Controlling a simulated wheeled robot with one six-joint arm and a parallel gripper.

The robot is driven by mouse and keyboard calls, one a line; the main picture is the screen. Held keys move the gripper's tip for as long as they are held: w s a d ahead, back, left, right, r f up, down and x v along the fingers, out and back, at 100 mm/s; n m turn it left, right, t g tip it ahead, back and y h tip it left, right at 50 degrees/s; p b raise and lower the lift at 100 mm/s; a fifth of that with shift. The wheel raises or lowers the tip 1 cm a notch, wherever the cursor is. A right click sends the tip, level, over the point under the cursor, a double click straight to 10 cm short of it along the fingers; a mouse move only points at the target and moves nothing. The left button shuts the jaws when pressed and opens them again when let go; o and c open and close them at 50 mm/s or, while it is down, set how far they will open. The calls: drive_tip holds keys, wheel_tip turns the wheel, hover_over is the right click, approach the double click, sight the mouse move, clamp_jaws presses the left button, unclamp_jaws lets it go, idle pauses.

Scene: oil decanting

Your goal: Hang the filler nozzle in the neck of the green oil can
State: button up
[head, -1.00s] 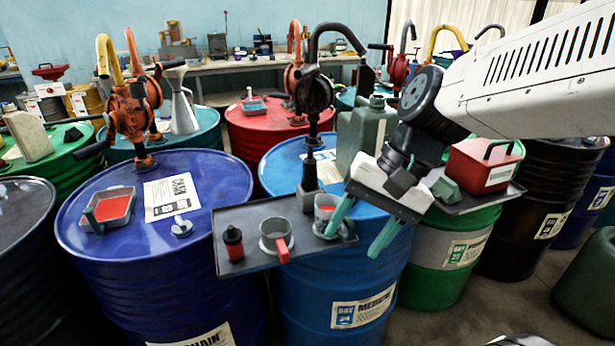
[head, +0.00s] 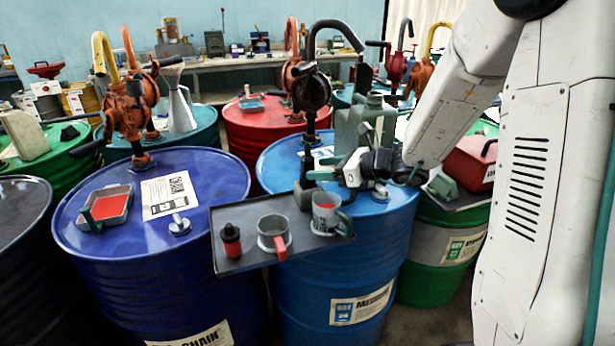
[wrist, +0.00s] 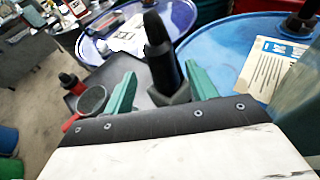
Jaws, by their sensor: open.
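The green oil can (head: 350,132) stands upright on the light-blue drum, behind my gripper, its neck (head: 375,100) on top. A black upright piece that looks like the filler nozzle (head: 307,165) stands in a grey holder (head: 306,197) at the tray's back edge. In the wrist view the nozzle (wrist: 157,50) rises from the holder (wrist: 172,97), in line with the gap between my green fingers. My gripper (wrist: 160,70) is open. In the head view my gripper (head: 335,168) is low over the drum, pointing left; I cannot tell whether it touches the nozzle.
A hand pump (head: 311,90) rises behind the nozzle. A red box (head: 468,160) stands on the right.

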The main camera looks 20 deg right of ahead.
sight(307, 167)
drive_tip(key=x, duration=0.4)
drive_tip(key=shift+w+a, duration=0.2)
drive_tip(key=shift+w, duration=0.2)
drive_tip(key=c, duration=1.1)
drive_tip(key=shift+r, duration=0.1)
drive_tip(key=shift+c, duration=0.2)
